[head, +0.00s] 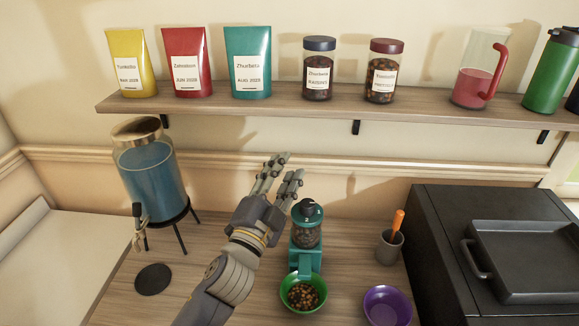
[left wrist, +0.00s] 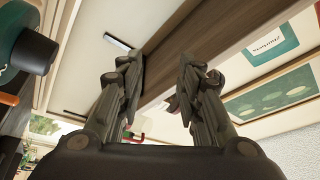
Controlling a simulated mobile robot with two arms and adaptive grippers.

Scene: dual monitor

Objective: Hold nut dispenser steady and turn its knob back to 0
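The nut dispenser (head: 306,236) stands on the counter in the head view. It has a teal base, a clear jar of nuts and a dark teal top; I cannot read the knob's setting. A green bowl (head: 288,291) with nuts sits at its front. My left gripper (head: 283,170) is open and empty, raised just left of and above the dispenser, apart from it. Its two open fingers also show in the left wrist view (left wrist: 160,85), pointing toward the underside of the shelf. My right gripper is not in view.
A blue drink dispenser (head: 150,172) stands at left. A cup with an orange handle (head: 390,246), a purple bowl (head: 387,308) and a black appliance with a pan (head: 440,240) are at right. A shelf (head: 320,112) with pouches and jars runs above.

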